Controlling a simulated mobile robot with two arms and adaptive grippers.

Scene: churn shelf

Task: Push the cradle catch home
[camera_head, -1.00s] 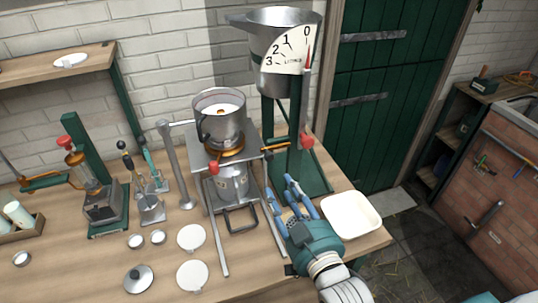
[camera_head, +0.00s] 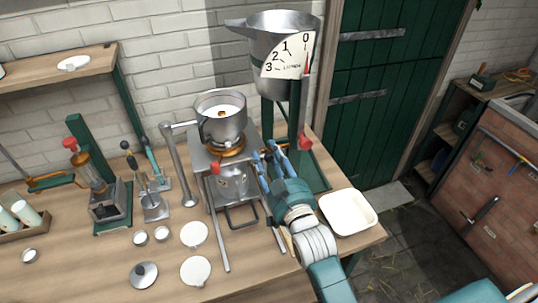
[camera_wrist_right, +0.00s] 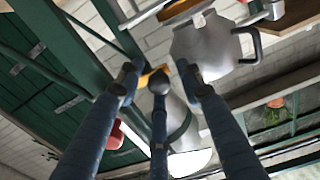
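My right gripper (camera_head: 270,155) reaches over the bench to the gap between the metal burner stand (camera_head: 208,165) and the green post (camera_head: 298,110) under the measuring jug (camera_head: 285,35). Its three blue fingers are apart, with nothing seen held between them. In the right wrist view the fingertips (camera_wrist_right: 160,78) are close to a small yellow-orange piece (camera_wrist_right: 152,74), which may be the cradle catch. Contact cannot be told. In the head view my fingers hide that spot. A steel pot (camera_head: 221,118) stands on the burner. My left gripper is not in view.
A red knob (camera_head: 304,142) on the post is close to my right fingers. A white tray (camera_head: 348,212) is right of my right wrist. White discs (camera_head: 195,271) and a dark-knobbed lid (camera_head: 143,275) lie on the wooden bench. A green grinder (camera_head: 108,203) stands at left.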

